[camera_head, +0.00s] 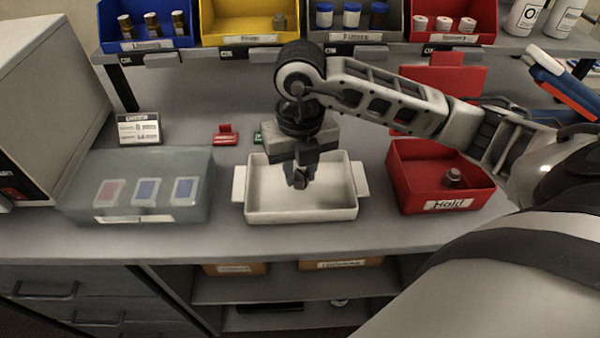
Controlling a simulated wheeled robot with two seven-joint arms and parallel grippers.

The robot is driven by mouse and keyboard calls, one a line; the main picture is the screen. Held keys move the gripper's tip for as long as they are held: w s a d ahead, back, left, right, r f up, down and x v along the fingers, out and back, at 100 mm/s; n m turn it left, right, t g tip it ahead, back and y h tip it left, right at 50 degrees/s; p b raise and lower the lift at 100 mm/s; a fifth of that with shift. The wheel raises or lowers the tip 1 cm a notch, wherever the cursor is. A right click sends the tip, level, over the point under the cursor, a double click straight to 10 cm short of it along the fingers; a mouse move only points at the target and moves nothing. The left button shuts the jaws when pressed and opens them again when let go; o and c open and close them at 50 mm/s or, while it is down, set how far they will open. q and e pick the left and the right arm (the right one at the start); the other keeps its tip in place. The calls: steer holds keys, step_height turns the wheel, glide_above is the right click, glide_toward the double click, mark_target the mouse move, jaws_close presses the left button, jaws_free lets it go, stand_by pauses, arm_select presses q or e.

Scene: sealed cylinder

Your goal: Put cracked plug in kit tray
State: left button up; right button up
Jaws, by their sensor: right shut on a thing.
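A white tray with side handles (255,206), which I take as the kit tray, stands at the middle of the counter and looks empty. My right gripper (299,181) points down over the middle of this tray. It is shut on a small dark thing, taken as the cracked plug; the fingers hide most of it, and no crack can be made out. A small grey plug-like piece (453,177) is in the red bin labelled Hold (412,205). My left gripper is not in view.
A translucent grey bin (90,206) with several cards stands left, beside a small sign (138,128). A red clip-like piece (225,135) lies behind. Blue (105,22), yellow (208,20), grey (395,22) and red (484,12) bins line the back shelf. My right arm crosses above the Hold bin.

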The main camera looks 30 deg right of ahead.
steer(key=shift+f, duration=0.7)
steer(key=shift+f, duration=0.25)
steer(key=o, duration=1)
steer(key=shift+r, duration=0.1)
